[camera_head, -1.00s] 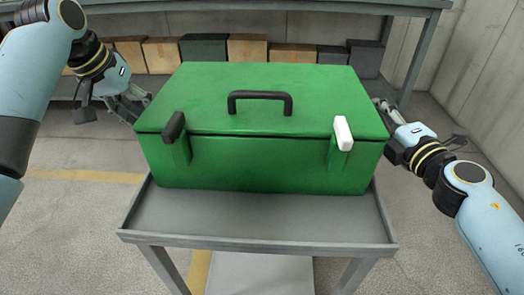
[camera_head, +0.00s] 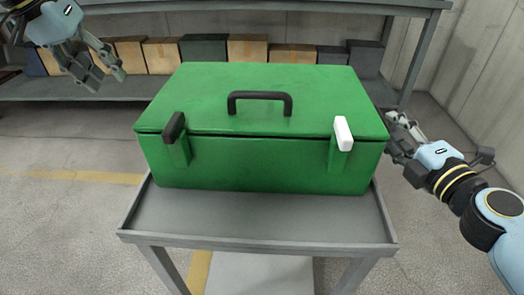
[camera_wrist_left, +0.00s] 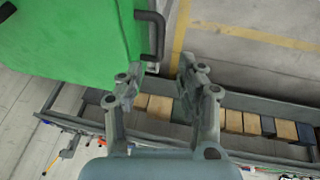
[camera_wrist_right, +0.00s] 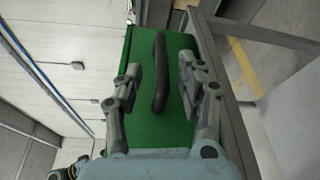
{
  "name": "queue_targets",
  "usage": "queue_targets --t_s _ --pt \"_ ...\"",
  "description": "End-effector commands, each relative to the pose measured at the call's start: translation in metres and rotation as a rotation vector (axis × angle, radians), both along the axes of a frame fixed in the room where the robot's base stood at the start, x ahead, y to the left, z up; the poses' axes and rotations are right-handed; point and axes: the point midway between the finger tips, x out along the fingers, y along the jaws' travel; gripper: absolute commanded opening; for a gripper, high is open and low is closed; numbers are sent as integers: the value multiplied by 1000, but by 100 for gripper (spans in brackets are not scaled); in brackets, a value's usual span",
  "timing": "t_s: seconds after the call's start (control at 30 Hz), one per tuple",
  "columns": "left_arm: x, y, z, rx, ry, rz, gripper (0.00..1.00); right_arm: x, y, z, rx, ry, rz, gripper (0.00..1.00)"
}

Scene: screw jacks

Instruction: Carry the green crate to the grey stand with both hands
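The green crate (camera_head: 262,160) is a closed box, sitting upright on a grey tray-topped stand (camera_head: 250,226). It has a dark lid handle (camera_head: 260,102), one dark latch (camera_head: 174,127) and one white latch (camera_head: 343,133). My left gripper (camera_head: 103,66) is open and empty, up and left of the crate, apart from it. In the left wrist view the crate (camera_wrist_left: 65,35) shows at upper left with a dark side handle (camera_wrist_left: 154,35). My right gripper (camera_head: 403,132) is open beside the crate's right side. In its wrist view a dark side handle (camera_wrist_right: 160,75) appears between its fingers; contact cannot be told.
A long grey shelf (camera_head: 110,92) with several brown and dark boxes (camera_head: 247,47) runs behind the crate. A concrete wall (camera_head: 485,70) stands at right. Floor with a yellow line (camera_head: 80,176) is clear at left.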

Motion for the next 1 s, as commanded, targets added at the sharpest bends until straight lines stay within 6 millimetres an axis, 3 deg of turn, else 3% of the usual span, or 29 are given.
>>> queue_targets --t_s 0.13,0.33,0.87,1.0 --pt "0 0 0 0 0 0 37 -34 -8 2 -1 2 2 39" --pt "0 0 0 0 0 0 37 -57 -13 4 0 0 0 39" --pt "0 0 0 0 0 0 37 -62 -14 5 0 0 -1 39" --pt "-11 -2 -17 9 10 0 37 -63 -23 14 62 -7 -67 39"
